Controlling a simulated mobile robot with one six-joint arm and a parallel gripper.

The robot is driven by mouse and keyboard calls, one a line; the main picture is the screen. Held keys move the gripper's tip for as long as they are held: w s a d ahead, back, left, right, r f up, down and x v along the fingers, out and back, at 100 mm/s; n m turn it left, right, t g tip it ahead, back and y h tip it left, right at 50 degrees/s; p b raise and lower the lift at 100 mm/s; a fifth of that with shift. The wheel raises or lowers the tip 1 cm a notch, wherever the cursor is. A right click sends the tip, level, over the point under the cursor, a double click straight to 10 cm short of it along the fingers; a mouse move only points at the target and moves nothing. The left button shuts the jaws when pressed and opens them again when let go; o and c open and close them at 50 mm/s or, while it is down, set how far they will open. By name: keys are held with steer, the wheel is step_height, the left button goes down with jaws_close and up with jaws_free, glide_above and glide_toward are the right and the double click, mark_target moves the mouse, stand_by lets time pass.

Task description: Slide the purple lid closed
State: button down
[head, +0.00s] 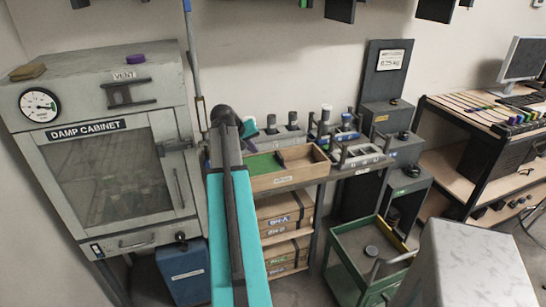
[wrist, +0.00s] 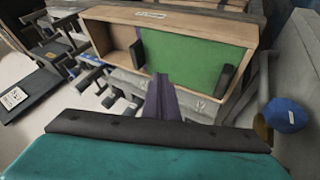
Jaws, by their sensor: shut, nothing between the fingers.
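A wooden box (head: 290,180) stands on the bench in the middle of the head view. A green sliding panel (head: 262,164) covers its left part, and its right part is open. In the wrist view the box (wrist: 185,18) is turned round, with the green panel (wrist: 190,52) at right and the open compartment (wrist: 116,38) at left. The panel has a dark block (wrist: 137,53) near one edge and another (wrist: 225,80) near the other. I see no purple lid on this box. My gripper (wrist: 160,80) is shut and empty, in front of the box's near edge; contact is unclear.
A small purple disc (head: 135,59) lies on the damp cabinet (head: 60,68) at left. A rack (head: 358,157) stands right of the box. A green cart (head: 350,272) is below right. A blue round thing (wrist: 286,114) is at right in the wrist view.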

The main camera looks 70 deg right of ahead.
steer(key=shift+s+d, duration=0.1)
steer(key=shift+s, duration=0.15)
steer(key=p, duration=0.3)
glide_toward(277, 160)
steer(key=w+f, duration=0.1)
steer(key=f, duration=0.1)
steer(key=w+f, duration=0.1)
steer(key=shift+w+a, duration=0.25)
steer(key=shift+w, duration=0.1)
steer(key=shift+s+d+f+p, duration=0.15)
steer(key=shift+s+d+p, duration=0.35)
steer(key=shift+s+d, duration=0.5)
steer(key=shift+s+d+f, duration=0.15)
steer(key=shift+s+d, duration=0.25)
steer(key=shift+s, duration=0.2)
steer(key=shift+a, duration=0.35)
steer(key=shift+d, duration=0.45)
